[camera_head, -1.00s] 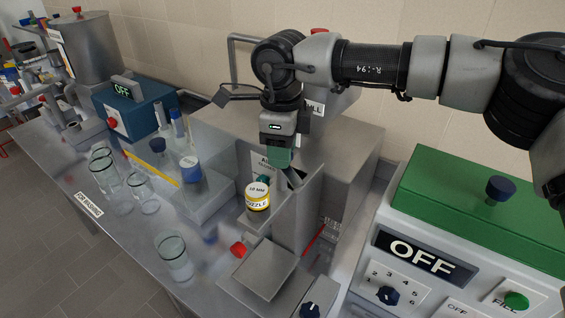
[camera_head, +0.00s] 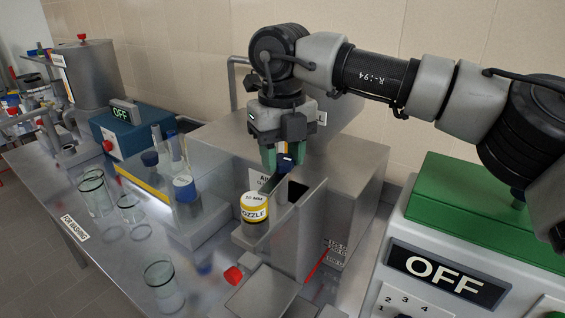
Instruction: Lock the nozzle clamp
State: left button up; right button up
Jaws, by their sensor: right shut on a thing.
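The nozzle (camera_head: 254,209), a short cylinder with a white top and a yellow-and-white label, sits upright on a small grey ledge of the metal machine. My right gripper (camera_head: 283,158), with green fingers, points down and is shut on this knob, above and right of the nozzle. The fingers hide part of the knob, and I cannot tell how the clamp bears on the nozzle. My left gripper is not in view.
A grey upright plate (camera_head: 298,235) stands right of the nozzle. Glass beakers (camera_head: 162,284) stand on the bench at left, near a blue-capped jar (camera_head: 185,189). A green-topped OFF box (camera_head: 480,215) fills the right. A red knob (camera_head: 233,276) is in front.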

aim_at(282, 157)
jog(key=shift+r+m+b, duration=0.1)
jog(key=shift+m+b, duration=0.25)
jog(key=shift+m, duration=0.45)
jog(key=o, duration=0.9)
notch_tip(282, 157, up, 11)
jog(key=shift+f, duration=0.1)
